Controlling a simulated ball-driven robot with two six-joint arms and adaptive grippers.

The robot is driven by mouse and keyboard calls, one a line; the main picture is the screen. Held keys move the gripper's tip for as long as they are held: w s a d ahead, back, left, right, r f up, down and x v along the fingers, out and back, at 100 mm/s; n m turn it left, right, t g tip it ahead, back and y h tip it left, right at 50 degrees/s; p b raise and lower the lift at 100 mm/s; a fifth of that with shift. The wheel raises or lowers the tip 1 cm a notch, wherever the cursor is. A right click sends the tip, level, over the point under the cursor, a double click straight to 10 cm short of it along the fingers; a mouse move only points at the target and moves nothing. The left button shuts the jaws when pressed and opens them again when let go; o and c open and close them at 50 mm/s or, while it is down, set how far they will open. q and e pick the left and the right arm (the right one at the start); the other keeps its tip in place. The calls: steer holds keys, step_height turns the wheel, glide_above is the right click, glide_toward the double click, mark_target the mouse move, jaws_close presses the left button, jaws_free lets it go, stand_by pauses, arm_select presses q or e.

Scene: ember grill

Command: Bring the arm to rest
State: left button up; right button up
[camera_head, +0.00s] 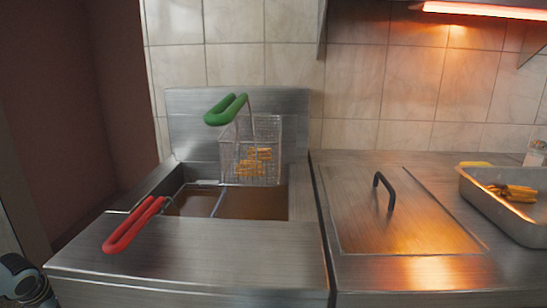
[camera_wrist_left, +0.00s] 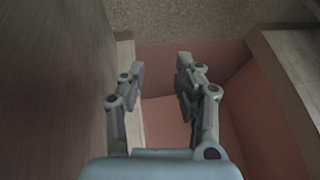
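My left gripper shows in the left wrist view (camera_wrist_left: 160,75). Its two fingers are apart with nothing between them, over a reddish floor or wall area. In the head view, part of my left arm (camera_head: 22,280) shows at the bottom left corner, left of the fryer, and its fingertips cannot be made out there. My right gripper is not in view. A wire basket (camera_head: 250,150) with a green handle (camera_head: 226,109) is raised at the back of the fryer and holds fries (camera_head: 253,162). A red handle (camera_head: 134,225) lies over the fryer's front left edge.
The steel fryer (camera_head: 190,255) has dark oil wells (camera_head: 250,205). To its right is a steel lid (camera_head: 350,225) with a black handle (camera_head: 383,190). A metal tray (camera_head: 490,205) with fries (camera_head: 513,193) stands at the far right, near a shaker (camera_head: 536,153). A heat lamp (camera_head: 485,11) glows above.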

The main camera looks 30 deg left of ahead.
arm_select(q)
steer(key=s+d+f+m, duration=0.1)
steer(key=s+d+f, duration=0.4)
steer(key=d, duration=0.3)
steer(key=s+d+f+m+g+h, duration=0.1)
steer(key=s+d+f, duration=0.4)
steer(key=d+f, duration=0.2)
steer(key=s+d+f+m+g+h, duration=0.1)
steer(key=s+d+f, duration=0.4)
steer(key=d, duration=0.6)
step_height(320, 180, down, 2)
steer(key=shift+s+f+m, duration=0.1)
steer(key=shift+s+m, duration=0.15)
steer(key=shift+m, duration=0.05)
steer(key=shift+o, duration=0.8)
steer(key=s+d+f+m, duration=0.1)
steer(key=s+d, duration=0.1)
steer(key=d, duration=0.5)
steer(key=s+d+f+m+h, duration=0.1)
steer(key=s+d+f, duration=0.1)
steer(key=d, duration=0.4)
steer(key=shift+d+g, duration=0.3)
steer(key=shift+d, duration=0.05)
steer(key=shift+s+d+f, duration=0.1)
steer(key=shift+d, duration=0.1)
